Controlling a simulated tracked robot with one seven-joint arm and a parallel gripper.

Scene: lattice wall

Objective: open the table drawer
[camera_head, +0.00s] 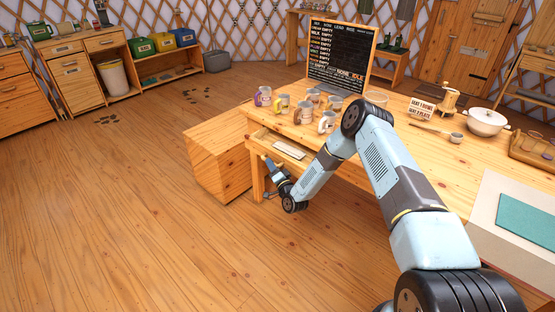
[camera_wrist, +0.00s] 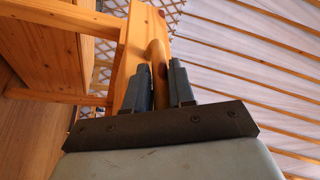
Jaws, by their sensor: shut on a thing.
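The wooden table (camera_head: 400,138) has a drawer (camera_head: 262,137) under its left end. The drawer stands partly pulled out, and its inside shows from above with a pale item lying in it. My gripper (camera_head: 268,166) is at the drawer's front, low beside the table's edge. In the wrist view, the fingers of my gripper (camera_wrist: 163,88) are closed on the rounded wooden drawer handle (camera_wrist: 157,58), which stands out from the drawer front (camera_wrist: 132,65). My arm covers part of the drawer in the head view.
Several mugs (camera_head: 304,113) stand on the table above the drawer, before a black menu board (camera_head: 340,56). A wooden box (camera_head: 218,160) stands at the table's left end, close to my gripper. The floor (camera_head: 150,220) in front is clear.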

